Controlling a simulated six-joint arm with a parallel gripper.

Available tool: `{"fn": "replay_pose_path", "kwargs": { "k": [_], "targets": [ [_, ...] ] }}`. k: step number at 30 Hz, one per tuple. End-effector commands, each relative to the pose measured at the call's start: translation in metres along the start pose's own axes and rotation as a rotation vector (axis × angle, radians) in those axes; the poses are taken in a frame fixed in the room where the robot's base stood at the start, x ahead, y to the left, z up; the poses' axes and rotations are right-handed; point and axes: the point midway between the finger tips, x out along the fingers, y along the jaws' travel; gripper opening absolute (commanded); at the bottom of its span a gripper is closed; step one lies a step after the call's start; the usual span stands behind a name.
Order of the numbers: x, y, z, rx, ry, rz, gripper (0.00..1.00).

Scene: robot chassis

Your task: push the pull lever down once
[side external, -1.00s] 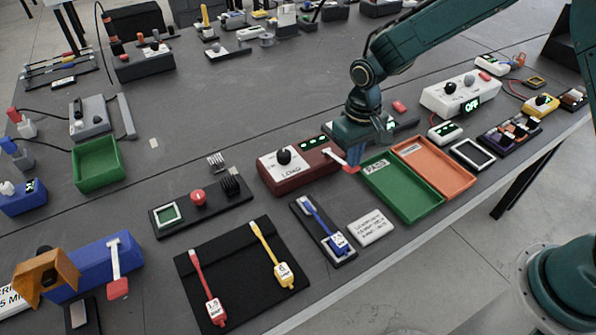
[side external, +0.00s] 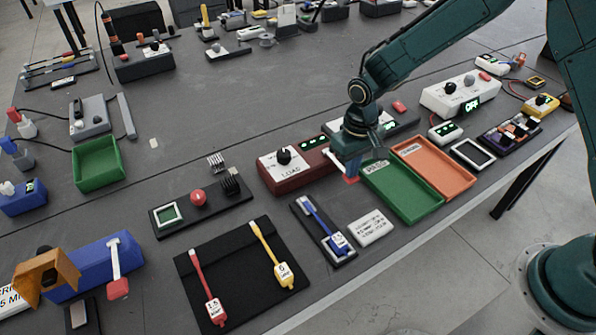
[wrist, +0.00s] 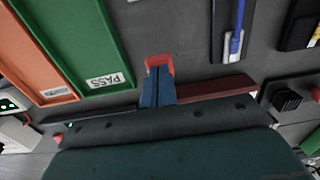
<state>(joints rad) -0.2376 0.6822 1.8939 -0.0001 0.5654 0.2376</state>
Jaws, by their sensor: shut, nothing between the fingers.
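The dark red box labelled LOAD (side external: 290,175) stands mid-table, with a white lever arm (side external: 335,158) at its right end. The lever's red grip (side external: 352,181) is low, close to the table. My gripper (side external: 351,172) is shut, with its blue fingers pointing down against the red grip and hiding part of the lever. In the wrist view, the shut fingers (wrist: 157,78) overlap the red grip (wrist: 158,61), which shows around their tips; the box (wrist: 215,90) is beside them. Nothing is held between the fingers.
The green PASS tray (side external: 402,193) and an orange tray (side external: 435,168) lie close to the gripper's right. A blue-switch panel (side external: 318,232) and a white label block (side external: 371,228) are in front. A blue box (side external: 90,262) with another red-ended lever stands far left.

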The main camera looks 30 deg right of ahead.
Motion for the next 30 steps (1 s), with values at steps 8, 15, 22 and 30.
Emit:
{"fn": "replay_pose_path", "kwargs": {
  "k": [8, 15, 22, 30],
  "targets": [
    [0.0051, 0.0001, 0.0, 0.0, 0.0, 0.0, 0.0],
    [0.0071, 0.0001, 0.0, 0.0, 0.0, 0.0, 0.0],
    [0.0077, 0.0001, 0.0, 0.0, 0.0, 0.0, 0.0],
    [0.0069, 0.0001, -0.0001, 0.0, 0.0, 0.0, 0.0]
  ]
}}
